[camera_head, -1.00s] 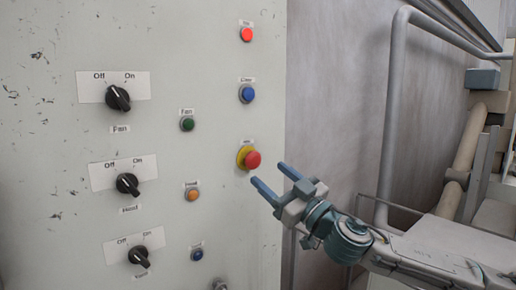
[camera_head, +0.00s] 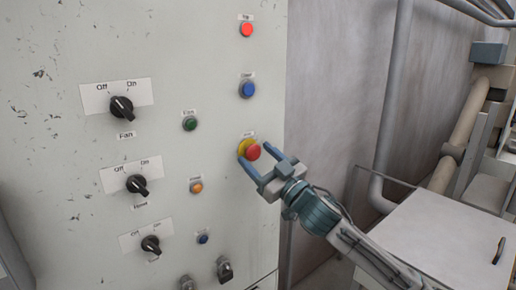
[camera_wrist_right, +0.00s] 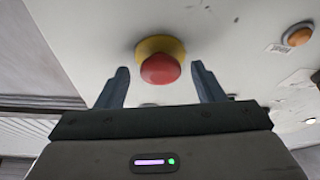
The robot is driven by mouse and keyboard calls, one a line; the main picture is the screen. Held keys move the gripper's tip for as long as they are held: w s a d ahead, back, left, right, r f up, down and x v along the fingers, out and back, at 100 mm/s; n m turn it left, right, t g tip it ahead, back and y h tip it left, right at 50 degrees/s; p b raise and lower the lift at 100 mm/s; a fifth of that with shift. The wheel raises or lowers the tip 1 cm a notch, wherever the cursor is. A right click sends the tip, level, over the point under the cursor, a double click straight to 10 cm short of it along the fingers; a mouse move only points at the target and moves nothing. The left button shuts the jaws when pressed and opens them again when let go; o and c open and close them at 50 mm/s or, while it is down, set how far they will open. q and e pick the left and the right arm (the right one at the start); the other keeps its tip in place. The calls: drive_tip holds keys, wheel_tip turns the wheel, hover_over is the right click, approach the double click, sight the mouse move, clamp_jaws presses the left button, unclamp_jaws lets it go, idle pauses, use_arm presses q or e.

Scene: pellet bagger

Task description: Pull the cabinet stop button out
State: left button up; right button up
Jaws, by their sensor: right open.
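The cabinet stop button (camera_head: 253,152) is a red mushroom head on a yellow collar, near the right edge of the grey cabinet panel. My right gripper (camera_head: 259,160) is open, with its two blue fingers pointing at the panel around the button. In the right wrist view the red button (camera_wrist_right: 160,69) shows between the two finger tips and slightly beyond them. The right gripper (camera_wrist_right: 160,85) is empty there, with a gap between each finger and the button. I cannot tell whether the fingertips touch the panel. My left gripper does not show.
A blue button (camera_head: 247,90) and a red light (camera_head: 247,30) sit above the stop button. An orange button (camera_head: 196,186) and black rotary switches (camera_head: 122,107) are to the left. A grey pipe (camera_head: 392,120) runs at the right, above a flat light surface (camera_head: 440,235).

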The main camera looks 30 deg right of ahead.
drive_tip(key=shift+w+a+r, duration=0.1)
drive_tip(key=shift+w, duration=0.15)
